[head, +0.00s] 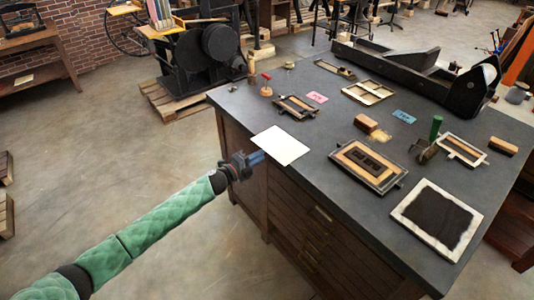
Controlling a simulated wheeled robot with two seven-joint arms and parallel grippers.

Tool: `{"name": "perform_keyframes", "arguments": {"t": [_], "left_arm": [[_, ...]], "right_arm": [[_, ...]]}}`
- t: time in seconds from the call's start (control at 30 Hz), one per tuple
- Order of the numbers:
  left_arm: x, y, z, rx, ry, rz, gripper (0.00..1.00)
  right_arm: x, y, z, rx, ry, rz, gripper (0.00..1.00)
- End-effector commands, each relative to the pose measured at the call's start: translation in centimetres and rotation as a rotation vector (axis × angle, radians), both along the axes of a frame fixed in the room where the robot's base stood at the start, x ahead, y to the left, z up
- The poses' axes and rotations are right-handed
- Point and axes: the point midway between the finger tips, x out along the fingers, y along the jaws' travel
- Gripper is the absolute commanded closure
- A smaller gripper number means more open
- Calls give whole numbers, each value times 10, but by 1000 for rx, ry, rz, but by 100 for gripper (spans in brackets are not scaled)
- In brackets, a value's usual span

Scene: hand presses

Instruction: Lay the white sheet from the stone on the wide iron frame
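The white sheet (282,144) lies flat at the left edge of the dark stone top (330,210), its near-left side seeming to reach slightly past the edge. My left gripper (257,157) is at the sheet's near-left side, its bluish fingertips at or very close to the paper. Whether the fingers are closed on it is too small to tell. The widest dark iron frame (394,182) lies flat to the right of the sheet, with wood pieces and a dark centre block inside. My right gripper is not in view.
A white-bordered dark slab (400,215) lies at the near right. A brown block (366,123) and green-handled roller (435,130) stand behind the wide frame. Stone between sheet and frame is bare.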

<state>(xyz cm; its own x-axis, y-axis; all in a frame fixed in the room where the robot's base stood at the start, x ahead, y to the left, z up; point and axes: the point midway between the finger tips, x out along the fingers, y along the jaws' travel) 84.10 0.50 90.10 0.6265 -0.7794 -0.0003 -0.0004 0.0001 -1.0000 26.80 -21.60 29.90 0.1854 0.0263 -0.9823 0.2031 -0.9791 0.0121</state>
Motion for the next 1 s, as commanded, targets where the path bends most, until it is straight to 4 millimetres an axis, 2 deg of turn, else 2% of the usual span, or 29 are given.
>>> {"name": "perform_keyframes", "arguments": {"t": [0.3, 0.53, 0.77, 0.93, 1.0], "left_arm": [[20, -24, 0, 0, -1, 1, 83], [24, -29, 0, 0, 0, 1, 83], [24, -29, 0, 0, 0, 1, 83], [24, -29, 0, 0, 0, 1, 98], [23, -29, 0, 0, 0, 1, 100]], "right_arm": [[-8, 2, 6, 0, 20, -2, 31], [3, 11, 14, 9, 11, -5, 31], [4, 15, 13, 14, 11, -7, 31], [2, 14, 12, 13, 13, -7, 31], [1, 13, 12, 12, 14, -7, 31]]}}
